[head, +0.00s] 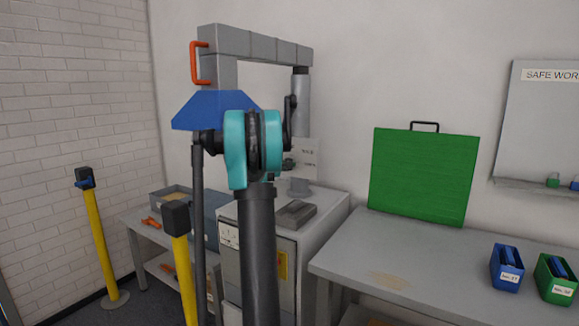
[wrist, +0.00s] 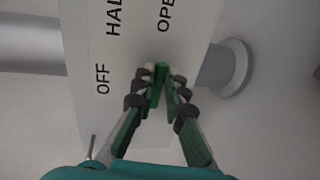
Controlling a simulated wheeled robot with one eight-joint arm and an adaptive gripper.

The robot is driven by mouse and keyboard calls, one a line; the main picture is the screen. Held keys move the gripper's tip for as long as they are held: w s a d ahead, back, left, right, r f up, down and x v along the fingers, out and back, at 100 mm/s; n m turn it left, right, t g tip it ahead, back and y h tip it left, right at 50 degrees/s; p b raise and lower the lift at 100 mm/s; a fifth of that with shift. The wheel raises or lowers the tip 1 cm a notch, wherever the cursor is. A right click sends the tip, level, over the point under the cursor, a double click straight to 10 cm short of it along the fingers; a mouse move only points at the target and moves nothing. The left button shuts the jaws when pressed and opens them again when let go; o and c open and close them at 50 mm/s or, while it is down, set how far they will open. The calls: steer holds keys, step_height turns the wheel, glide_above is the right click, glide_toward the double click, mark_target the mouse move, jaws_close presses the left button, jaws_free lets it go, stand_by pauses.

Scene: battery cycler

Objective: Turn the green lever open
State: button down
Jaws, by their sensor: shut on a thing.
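The green lever (wrist: 161,74) shows in the wrist view as a small green end between my fingertips. My gripper (wrist: 157,88) is shut on it, in front of a white sign (wrist: 118,60) reading OFF, HAL… and OPE…, the last two words cut by the frame edge. The lever's end lies below the OPE… word and right of OFF; most of the lever is hidden by the fingers. In the head view the sign (head: 308,155) stands above the grey cabinet, and my arm hides most of the lever and gripper.
A grey vertical pipe (head: 300,100) hangs from an overhead beam (head: 265,46) behind my arm. The cabinet (head: 325,215) stands below. A workbench (head: 400,250) on the right holds a green case (head: 423,178), a blue bin (head: 506,270) and a green bin (head: 555,280). A yellow post (head: 100,240) stands left.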

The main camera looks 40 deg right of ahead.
steer(key=c, duration=1.6)
jaws_free()
steer(key=v, duration=1.2)
